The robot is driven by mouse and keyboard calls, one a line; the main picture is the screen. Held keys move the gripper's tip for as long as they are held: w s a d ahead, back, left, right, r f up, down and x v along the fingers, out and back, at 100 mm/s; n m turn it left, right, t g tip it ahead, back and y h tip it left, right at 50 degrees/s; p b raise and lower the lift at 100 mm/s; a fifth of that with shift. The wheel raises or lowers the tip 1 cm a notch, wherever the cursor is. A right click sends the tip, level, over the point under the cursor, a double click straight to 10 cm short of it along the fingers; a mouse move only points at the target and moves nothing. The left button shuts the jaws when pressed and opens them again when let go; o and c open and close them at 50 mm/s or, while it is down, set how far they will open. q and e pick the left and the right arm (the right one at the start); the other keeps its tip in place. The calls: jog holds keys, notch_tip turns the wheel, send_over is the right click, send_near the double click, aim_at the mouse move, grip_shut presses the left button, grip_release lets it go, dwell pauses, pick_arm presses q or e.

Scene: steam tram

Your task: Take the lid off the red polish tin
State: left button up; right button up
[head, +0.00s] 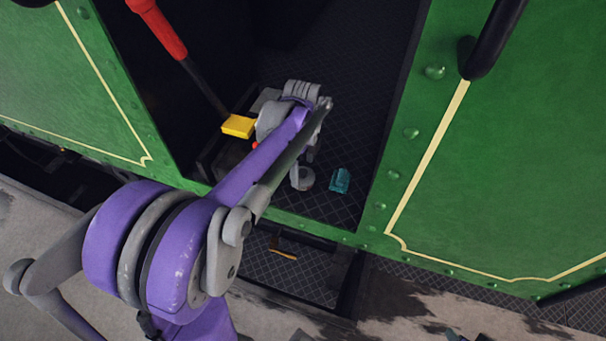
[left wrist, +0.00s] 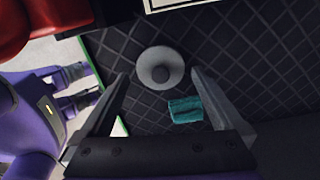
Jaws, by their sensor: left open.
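My left gripper (head: 309,158) is over the cab floor, largely hidden by my own arm in the head view. In the left wrist view its two fingers (left wrist: 160,75) are spread, with nothing held between them.
A teal block-like item (head: 340,180) lies on the dark tread floor right of the round piece. A yellow block (head: 238,126) sits left of my arm. Green panels (head: 500,180) flank the doorway; a step (head: 285,270) is below.

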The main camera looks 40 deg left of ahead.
pick_arm(q)
jog(key=shift+f, duration=0.9)
jog(key=shift+c, duration=0.3)
jog(key=c, duration=1)
jog(key=shift+r, duration=0.1)
